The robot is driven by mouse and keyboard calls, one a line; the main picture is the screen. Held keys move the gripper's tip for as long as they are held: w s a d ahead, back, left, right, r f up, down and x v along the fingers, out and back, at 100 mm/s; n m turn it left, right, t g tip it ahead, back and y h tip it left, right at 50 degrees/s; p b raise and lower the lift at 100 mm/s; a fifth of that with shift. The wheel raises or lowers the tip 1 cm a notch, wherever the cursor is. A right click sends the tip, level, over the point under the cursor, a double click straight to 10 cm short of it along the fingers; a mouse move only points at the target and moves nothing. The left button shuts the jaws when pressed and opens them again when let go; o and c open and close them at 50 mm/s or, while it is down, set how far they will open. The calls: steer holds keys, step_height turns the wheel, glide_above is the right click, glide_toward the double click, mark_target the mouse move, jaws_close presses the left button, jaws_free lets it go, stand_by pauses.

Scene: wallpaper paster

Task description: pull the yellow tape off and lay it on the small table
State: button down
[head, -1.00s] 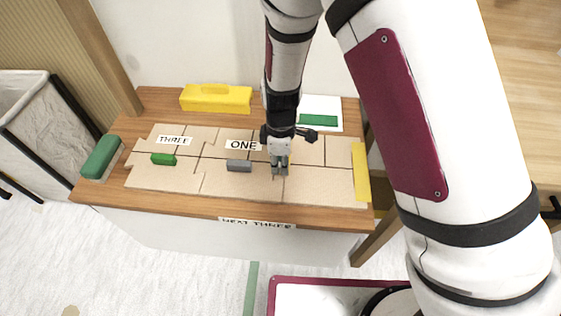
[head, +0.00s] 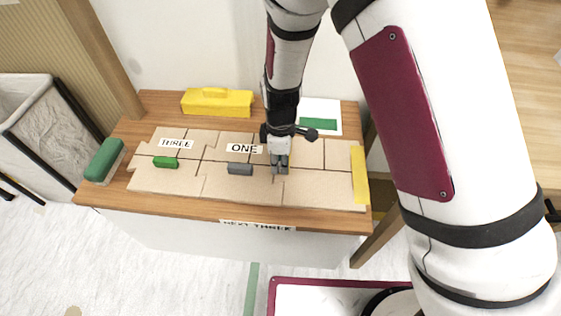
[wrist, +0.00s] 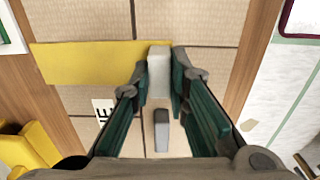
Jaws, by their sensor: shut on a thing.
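The yellow tape (wrist: 95,62) lies flat as a wide strip across the tan sheets in the wrist view. In the head view that stretch is hidden behind my arm. My gripper (wrist: 159,80) is shut on a pale grey-white block (wrist: 159,65) at the tape's end; I cannot tell how they are joined. In the head view my gripper (head: 280,168) is low over the sheets, right of the ONE card (head: 244,148). A second yellow strip (head: 360,175) lies along the sheets' right edge. I cannot tell which surface is the small table.
A dark grey block (head: 240,169) and a green block (head: 166,162) sit on the sheets. A yellow toolbox (head: 217,103) stands behind, and a green brush (head: 104,161) at the left. A lined bin (head: 25,105) stands further left. A light wooden surface (head: 525,110) is at right.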

steer(key=shift+r, duration=0.1)
steer(key=shift+r+p, duration=1.45)
steer(key=shift+r, duration=0.45)
